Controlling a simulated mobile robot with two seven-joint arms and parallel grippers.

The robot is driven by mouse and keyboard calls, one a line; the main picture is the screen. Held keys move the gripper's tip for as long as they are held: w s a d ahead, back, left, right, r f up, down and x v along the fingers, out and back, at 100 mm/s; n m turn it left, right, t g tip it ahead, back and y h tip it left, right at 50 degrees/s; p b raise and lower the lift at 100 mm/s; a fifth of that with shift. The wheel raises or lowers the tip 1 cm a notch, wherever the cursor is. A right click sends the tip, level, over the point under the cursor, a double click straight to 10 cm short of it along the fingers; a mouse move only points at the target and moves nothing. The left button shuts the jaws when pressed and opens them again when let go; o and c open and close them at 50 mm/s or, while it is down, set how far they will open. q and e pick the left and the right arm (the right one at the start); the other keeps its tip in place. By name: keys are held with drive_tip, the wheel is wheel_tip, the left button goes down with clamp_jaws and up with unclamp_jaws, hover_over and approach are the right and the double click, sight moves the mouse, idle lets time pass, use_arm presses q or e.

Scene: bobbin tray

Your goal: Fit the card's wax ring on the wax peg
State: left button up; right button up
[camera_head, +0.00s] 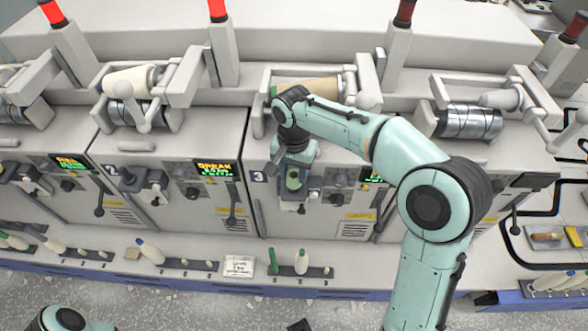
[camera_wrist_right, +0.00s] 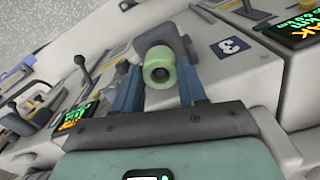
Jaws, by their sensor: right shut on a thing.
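My right gripper (camera_head: 293,180) is in front of the machine section marked 3, below my right arm. In the right wrist view its blue fingers (camera_wrist_right: 160,88) are shut on a pale green ring (camera_wrist_right: 160,68) with a dark hole. The green ring (camera_head: 293,179) also shows in the head view. A grey rounded machine part (camera_wrist_right: 164,35) stands right behind the ring. I cannot tell whether it is the wax peg, or whether the ring is around a peg. A white card (camera_head: 239,266) with small writing is on the front ledge. My left gripper is out of view.
One screen (camera_head: 215,169) reads BREAK.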

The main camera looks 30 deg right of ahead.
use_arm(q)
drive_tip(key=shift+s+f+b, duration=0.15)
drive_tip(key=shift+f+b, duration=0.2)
use_arm(e)
drive_tip(key=shift+f, duration=0.6)
drive_tip(key=o, duration=0.8)
drive_tip(key=shift+c, duration=0.2)
drive_tip(key=shift+r, duration=0.1)
drive_tip(key=shift+r+p, duration=2.05)
drive_tip(key=shift+r, duration=0.85)
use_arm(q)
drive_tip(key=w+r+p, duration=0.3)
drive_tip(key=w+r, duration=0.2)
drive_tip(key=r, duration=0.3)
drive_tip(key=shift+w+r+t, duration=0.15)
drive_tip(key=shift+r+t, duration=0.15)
use_arm(e)
wheel_tip(320, 180, up, 5)
drive_tip(key=shift+r, duration=0.1)
